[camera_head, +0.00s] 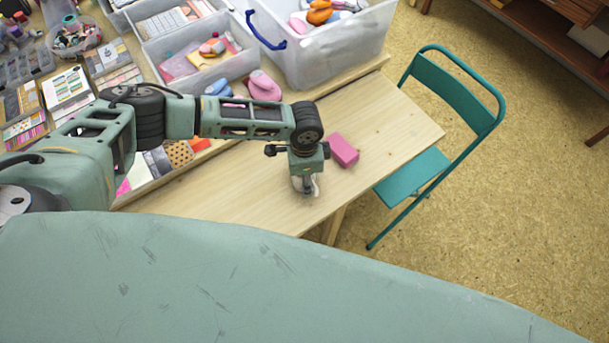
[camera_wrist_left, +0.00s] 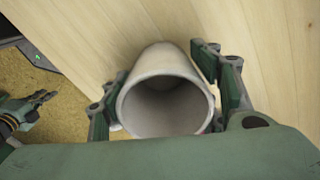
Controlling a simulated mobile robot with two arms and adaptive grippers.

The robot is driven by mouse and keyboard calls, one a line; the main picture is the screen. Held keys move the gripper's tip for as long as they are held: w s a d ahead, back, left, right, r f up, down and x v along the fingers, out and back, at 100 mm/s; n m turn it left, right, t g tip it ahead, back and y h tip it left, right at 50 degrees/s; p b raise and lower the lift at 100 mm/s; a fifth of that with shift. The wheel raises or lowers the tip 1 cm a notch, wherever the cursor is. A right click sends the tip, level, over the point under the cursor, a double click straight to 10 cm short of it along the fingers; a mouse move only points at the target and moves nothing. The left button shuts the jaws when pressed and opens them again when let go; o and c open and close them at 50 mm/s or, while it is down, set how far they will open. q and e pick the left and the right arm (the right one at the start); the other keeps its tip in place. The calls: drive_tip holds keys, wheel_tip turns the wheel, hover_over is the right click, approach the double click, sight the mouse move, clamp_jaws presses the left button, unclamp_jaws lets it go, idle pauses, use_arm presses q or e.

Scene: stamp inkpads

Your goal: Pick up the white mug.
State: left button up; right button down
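The white mug (camera_wrist_left: 165,95) stands on the wooden table, its open mouth facing the left wrist camera. In the head view only a pale part of the mug (camera_head: 306,186) shows below my left gripper (camera_head: 305,180), which points down over it. In the left wrist view, the two fingers of my left gripper (camera_wrist_left: 163,90) are spread on either side of the mug, with narrow gaps visible. What seems to be my right gripper (camera_wrist_left: 38,101) shows small at the left edge of that view; its finger state is unclear.
A pink block (camera_head: 343,150) lies on the table (camera_head: 385,125) just right of my left gripper. Clear plastic bins (camera_head: 330,50) and stamp supplies fill the table's back and left. A teal folding chair (camera_head: 415,175) stands at the table's right end. Bare tabletop lies around the mug.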

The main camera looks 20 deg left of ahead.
use_arm(q)
drive_tip(key=c, duration=0.9)
drive_tip(key=shift+c, duration=0.5)
drive_tip(key=shift+w+r, duration=0.1)
drive_tip(key=shift+r, duration=0.05)
